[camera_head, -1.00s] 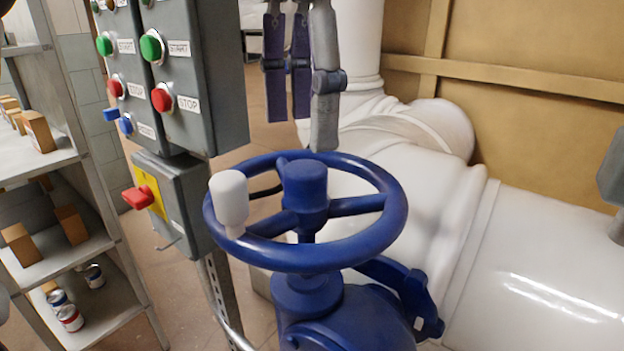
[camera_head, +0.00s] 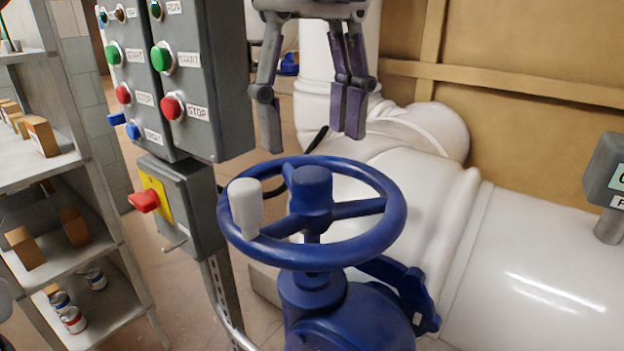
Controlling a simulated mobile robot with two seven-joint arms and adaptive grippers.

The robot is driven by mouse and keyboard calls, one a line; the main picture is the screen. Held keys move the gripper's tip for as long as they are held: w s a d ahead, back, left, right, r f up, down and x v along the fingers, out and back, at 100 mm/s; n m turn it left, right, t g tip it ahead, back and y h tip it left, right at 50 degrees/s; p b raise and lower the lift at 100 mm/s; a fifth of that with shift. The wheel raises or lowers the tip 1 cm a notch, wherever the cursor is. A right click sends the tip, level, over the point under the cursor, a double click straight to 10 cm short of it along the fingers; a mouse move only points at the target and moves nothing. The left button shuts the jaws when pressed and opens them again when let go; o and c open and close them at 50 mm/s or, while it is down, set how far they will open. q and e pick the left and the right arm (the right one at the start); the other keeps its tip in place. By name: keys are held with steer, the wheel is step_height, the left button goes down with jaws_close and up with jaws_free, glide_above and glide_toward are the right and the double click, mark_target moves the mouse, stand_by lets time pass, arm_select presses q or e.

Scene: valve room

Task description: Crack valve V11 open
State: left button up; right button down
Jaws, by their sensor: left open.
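A blue handwheel (camera_head: 372,237) with a white upright knob (camera_head: 246,206) on the left of its rim stands on a blue valve body (camera_head: 345,322) in the middle of the head view. No V11 label shows on it. My left gripper (camera_head: 311,128) hangs from the top, fingers pointing down, above and beyond the far side of the wheel. Its fingers are spread, with nothing between them. It appears apart from the wheel and knob. My right gripper is not in view.
Control boxes (camera_head: 205,60) with start and stop buttons stand left of the wheel, above a smaller box with a red switch (camera_head: 144,201). A shelf (camera_head: 90,250) is further left. A large white pipe (camera_head: 535,275) lies behind and right. A grey tagged post (camera_head: 607,180) is at the right edge.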

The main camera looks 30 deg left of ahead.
mark_target(311, 173)
arm_select(q)
steer(key=shift+f, duration=3.6)
